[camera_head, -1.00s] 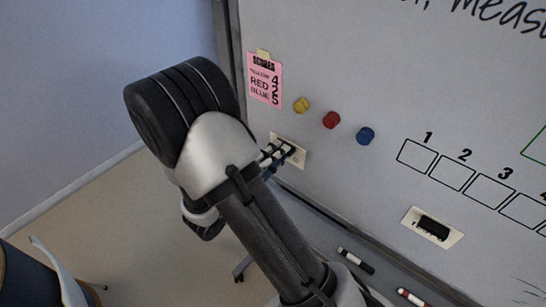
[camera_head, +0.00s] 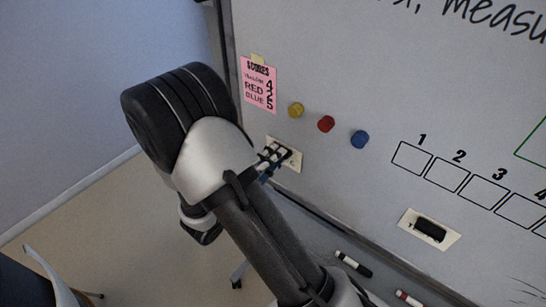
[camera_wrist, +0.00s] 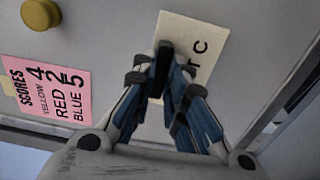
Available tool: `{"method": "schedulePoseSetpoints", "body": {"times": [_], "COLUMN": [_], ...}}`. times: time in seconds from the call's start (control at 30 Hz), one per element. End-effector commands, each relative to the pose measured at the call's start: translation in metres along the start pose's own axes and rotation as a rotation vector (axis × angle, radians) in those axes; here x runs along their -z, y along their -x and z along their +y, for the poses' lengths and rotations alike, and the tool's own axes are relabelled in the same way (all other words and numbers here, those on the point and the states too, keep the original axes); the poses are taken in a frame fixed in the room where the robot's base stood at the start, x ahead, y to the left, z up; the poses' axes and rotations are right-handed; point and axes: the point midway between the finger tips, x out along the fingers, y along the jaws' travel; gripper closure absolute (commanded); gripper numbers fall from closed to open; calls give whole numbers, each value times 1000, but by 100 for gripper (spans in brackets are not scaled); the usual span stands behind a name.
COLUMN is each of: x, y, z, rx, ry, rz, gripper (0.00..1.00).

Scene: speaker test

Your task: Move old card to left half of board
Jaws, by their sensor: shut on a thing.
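A cream card (camera_head: 297,163) lies against the left part of the whiteboard, below the coloured magnets. It also shows in the wrist view (camera_wrist: 208,32), with a black block (camera_wrist: 163,52) on it and dark letters beside the block, only partly readable. My gripper (camera_wrist: 164,72) is shut on this black block, with its fingers over the card's face. In the head view my gripper (camera_head: 274,158) covers part of the card. A second cream card (camera_head: 449,240) with a black block (camera_head: 430,229) is farther right, under the row of numbered boxes. I cannot read which card is old.
A pink score sheet (camera_head: 258,84) hangs near the board's left edge. Yellow (camera_head: 296,110), red (camera_head: 326,124) and blue (camera_head: 360,139) round magnets sit right of it. Markers (camera_head: 353,264) lie along the bottom tray. Bare board shows between the two cards.

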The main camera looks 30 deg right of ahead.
Motion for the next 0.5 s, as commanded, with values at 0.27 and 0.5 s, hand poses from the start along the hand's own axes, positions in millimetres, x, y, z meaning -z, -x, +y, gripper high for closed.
{"method": "schedulePoseSetpoints", "body": {"times": [0.27, 0.5], "x": [0, 0], "y": [-4, -7], "z": [0, 0], "rx": [0, 0], "ry": [0, 0], "rz": [0, -1], "gripper": [100, 100]}}
